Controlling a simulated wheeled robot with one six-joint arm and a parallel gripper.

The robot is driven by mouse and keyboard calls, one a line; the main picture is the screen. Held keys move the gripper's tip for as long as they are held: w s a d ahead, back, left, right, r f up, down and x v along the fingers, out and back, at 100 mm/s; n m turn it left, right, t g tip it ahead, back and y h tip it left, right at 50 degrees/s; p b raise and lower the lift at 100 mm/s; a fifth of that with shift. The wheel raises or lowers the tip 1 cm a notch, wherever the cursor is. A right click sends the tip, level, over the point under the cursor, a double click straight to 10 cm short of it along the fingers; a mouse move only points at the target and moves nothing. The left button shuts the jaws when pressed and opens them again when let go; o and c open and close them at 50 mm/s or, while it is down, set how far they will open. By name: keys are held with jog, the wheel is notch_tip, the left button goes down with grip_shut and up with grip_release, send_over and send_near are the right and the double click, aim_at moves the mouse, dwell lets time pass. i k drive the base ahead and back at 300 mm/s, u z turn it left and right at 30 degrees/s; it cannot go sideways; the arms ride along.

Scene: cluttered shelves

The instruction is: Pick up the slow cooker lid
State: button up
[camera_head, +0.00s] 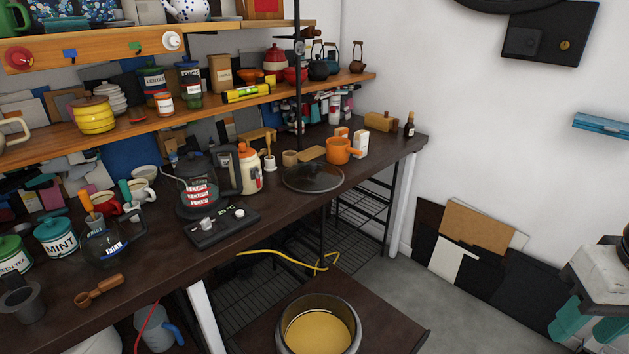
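The lid (313,178) is a round, dark see-through glass disc with a thin rim and a small knob. It lies flat on the dark wooden counter, close to its front edge, just in front of an orange saucepan. My gripper (587,332) shows at the lower right edge of the picture, with a white body and teal fingers, partly cut off by the frame. Its fingers are apart and I see nothing between them. It is far to the right of the lid, not touching it. A round pot (318,328) with yellow contents stands open on a lower brown surface.
Shelves (200,112) overhang the counter's back. Floor (400,285) is clear at centre right; panels lean on the wall.

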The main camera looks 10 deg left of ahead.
aim_at(308, 177)
jog(key=u, duration=0.6)
jog(key=i, duration=1)
